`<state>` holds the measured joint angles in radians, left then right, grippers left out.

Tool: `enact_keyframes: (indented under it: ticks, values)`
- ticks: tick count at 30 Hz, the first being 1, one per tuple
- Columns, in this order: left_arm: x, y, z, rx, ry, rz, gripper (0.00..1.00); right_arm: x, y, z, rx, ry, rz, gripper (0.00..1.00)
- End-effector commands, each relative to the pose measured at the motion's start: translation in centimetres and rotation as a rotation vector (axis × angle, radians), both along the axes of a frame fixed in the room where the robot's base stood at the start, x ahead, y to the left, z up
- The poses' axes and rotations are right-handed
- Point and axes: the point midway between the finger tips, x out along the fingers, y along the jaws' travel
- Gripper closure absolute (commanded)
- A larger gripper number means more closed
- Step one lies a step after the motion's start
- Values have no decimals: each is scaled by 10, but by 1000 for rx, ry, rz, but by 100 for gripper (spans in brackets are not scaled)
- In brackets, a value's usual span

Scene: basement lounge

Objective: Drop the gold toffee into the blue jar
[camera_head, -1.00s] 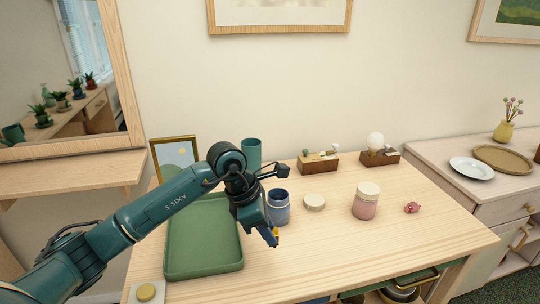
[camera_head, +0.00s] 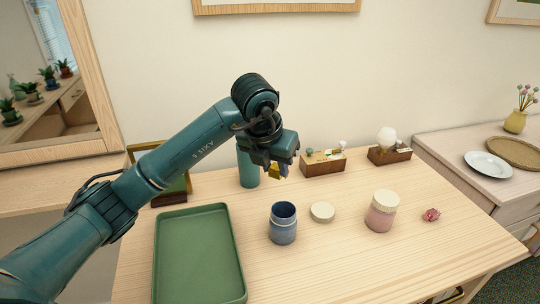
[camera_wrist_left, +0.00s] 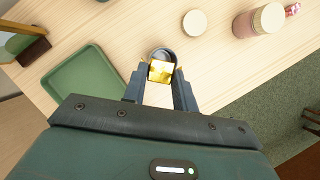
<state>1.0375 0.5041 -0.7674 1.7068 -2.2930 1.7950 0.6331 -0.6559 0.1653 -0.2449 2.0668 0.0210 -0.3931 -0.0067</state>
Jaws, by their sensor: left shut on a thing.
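The gold toffee (camera_head: 275,172) is held between the fingertips of my left gripper (camera_head: 279,168), raised above the table. In the left wrist view the gold toffee (camera_wrist_left: 160,71) sits between the two fingers (camera_wrist_left: 160,82), with the blue jar (camera_wrist_left: 163,53) partly hidden behind it. The blue jar (camera_head: 283,228) stands upright and open on the table, below the gripper in the head view. A cream round lid (camera_head: 322,212) lies flat to the jar's right. My right gripper is not in view.
A green tray (camera_head: 198,262) lies left of the jar. A pink jar with a cream lid (camera_head: 381,216) and a pink wrapped sweet (camera_head: 431,215) are to the right. A teal cup (camera_head: 248,168) and wooden boxes (camera_head: 323,168) stand at the back.

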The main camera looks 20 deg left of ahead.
Motion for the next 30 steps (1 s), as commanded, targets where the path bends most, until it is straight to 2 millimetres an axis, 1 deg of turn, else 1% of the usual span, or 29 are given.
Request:
enact_keyframes:
  ticks: [5,10,15,18,21,28,29,30]
  values:
    - [0,-1,-10,-1,1,-3,93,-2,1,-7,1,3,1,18]
    - [0,-1,-28,-1,1,-3,93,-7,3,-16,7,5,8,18]
    - [-1,-1,-49,-2,2,-3,93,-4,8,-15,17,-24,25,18]
    - [-1,-1,-57,-1,1,-3,93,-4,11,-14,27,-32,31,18]
    - [-1,-1,-60,-1,0,-3,93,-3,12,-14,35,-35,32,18]
    - [-1,0,-60,-1,0,-3,93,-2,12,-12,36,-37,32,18]
    - [-1,0,-60,-1,0,-3,70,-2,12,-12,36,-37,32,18]
    - [-1,0,-60,-1,0,-3,67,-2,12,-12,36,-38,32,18]
